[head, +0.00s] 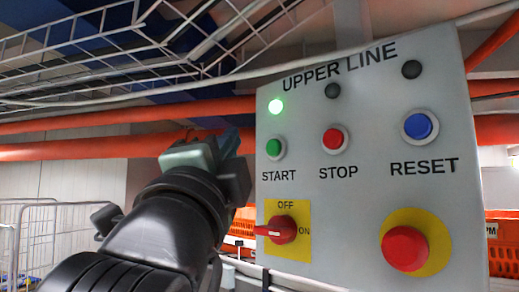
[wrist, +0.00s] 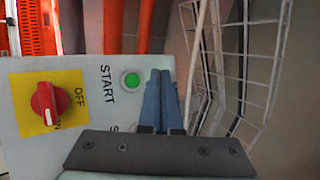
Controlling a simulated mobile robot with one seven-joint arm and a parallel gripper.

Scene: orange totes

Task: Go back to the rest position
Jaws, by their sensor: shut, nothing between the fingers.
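My gripper (head: 228,143) is in the head view, to the left of the control panel's upper left edge. In the wrist view its blue-grey fingers (wrist: 161,100) are together, with nothing between them, beside the green START button (wrist: 132,80). Whether they touch the panel is not clear. The grey "UPPER LINE" panel (head: 345,215) stands at the right of the head view. Its START button (head: 274,147) is uncovered, and a green lamp (head: 276,106) above it is lit.
The panel also has a red STOP button (head: 334,139), a blue RESET button (head: 418,126), a red rotary switch (head: 282,229) and a large red mushroom button (head: 405,248). Orange pipes (head: 90,148) run behind. A wire cable tray (head: 110,52) hangs above my arm. A mesh cage (head: 45,235) stands at left.

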